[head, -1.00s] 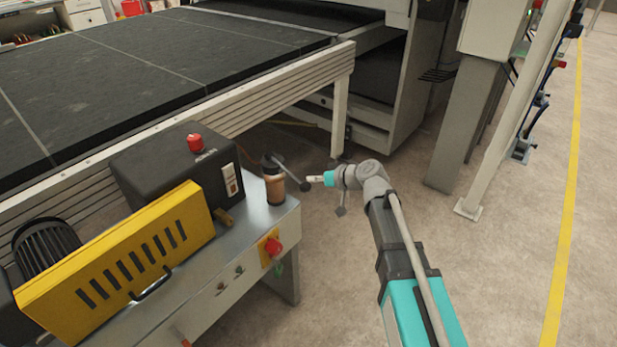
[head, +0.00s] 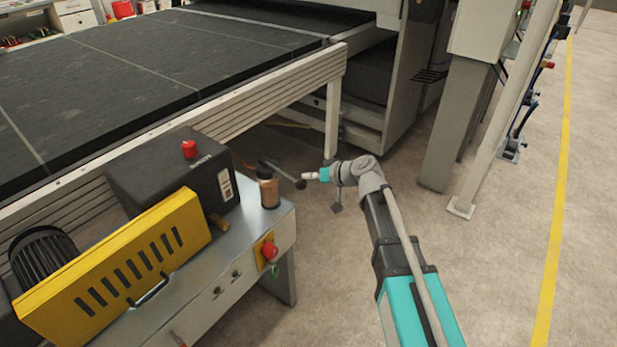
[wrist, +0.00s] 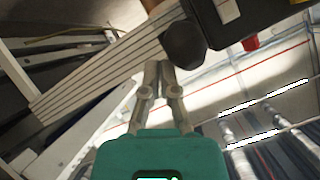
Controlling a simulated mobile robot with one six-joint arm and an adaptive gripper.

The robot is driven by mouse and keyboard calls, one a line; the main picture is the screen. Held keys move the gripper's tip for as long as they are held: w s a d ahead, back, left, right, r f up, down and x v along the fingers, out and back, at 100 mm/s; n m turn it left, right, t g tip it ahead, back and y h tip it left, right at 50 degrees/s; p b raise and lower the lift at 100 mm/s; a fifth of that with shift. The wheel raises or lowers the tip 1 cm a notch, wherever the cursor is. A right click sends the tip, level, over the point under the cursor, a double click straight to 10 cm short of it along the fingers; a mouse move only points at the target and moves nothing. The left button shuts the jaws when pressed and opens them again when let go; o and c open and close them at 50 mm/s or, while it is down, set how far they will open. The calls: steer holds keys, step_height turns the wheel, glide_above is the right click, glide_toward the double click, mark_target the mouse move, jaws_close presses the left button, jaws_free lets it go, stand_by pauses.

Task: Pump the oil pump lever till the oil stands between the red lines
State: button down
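The oil pump (head: 268,191) is a small cylinder with an amber reservoir and dark top, standing upright on the bench corner. Its lever (head: 283,174) slopes down to the right from the top and ends in a dark ball knob (head: 300,184). The oil level and red lines are too small to make out. My gripper (head: 308,176) is at the knob, on its right side. In the wrist view the fingers (wrist: 158,68) are together with nothing between them. The dark knob (wrist: 185,45) sits just beyond and right of the fingertips; contact is unclear.
A dark box (head: 170,170) with a red button and a yellow slotted guard (head: 115,270) stand left of the pump. A red knob (head: 269,250) is on the bench front. The conveyor frame (head: 332,115) is behind. Open floor (head: 480,280) lies to the right.

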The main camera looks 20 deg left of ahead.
steer(key=w+p+v, duration=0.1)
steer(key=p+v, duration=0.2)
steer(key=v, duration=0.7)
steer(key=shift+d+f, duration=0.3)
steer(key=shift+d, duration=0.15)
steer(key=shift+s, duration=0.15)
stand_by(0.5)
